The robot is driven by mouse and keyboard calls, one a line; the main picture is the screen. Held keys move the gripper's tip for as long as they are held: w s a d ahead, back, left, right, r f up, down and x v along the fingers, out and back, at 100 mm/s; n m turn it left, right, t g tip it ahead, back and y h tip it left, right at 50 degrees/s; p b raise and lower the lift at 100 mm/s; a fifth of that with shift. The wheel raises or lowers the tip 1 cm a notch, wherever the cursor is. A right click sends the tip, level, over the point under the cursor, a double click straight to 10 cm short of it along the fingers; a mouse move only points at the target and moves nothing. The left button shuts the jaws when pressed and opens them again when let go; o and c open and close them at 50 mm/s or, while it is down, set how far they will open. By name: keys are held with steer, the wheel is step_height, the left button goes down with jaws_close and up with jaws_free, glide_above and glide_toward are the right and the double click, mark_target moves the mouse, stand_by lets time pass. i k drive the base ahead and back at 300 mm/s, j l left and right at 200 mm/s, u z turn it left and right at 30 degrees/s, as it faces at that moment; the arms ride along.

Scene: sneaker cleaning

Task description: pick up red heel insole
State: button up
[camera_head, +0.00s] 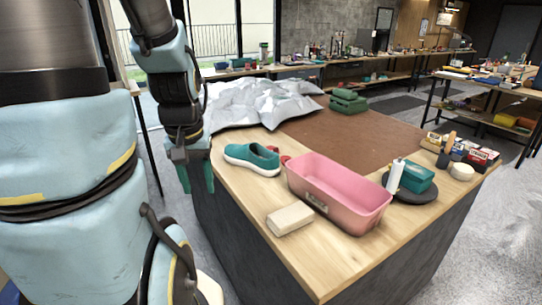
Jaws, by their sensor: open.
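A small red object (284,159), which looks like the red heel insole, lies on the wooden table between the teal sneaker and the pink bin. It is partly hidden, and its full shape does not show. The teal sneaker (252,157) with a white sole sits at the table's left side. My gripper (197,183) points down, open and empty, left of the sneaker and by the table's left edge. It is apart from the red object, with the sneaker between them.
The pink bin (338,193) stands right of the red object. A beige block (290,218) lies in front. Crumpled silver sheeting (258,101) and green stacked items (348,102) are behind.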

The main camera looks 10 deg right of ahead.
mark_target(283, 158)
steer(key=i+j+z, duration=0.25)
steer(key=i+j, duration=0.75)
steer(key=i, duration=0.15)
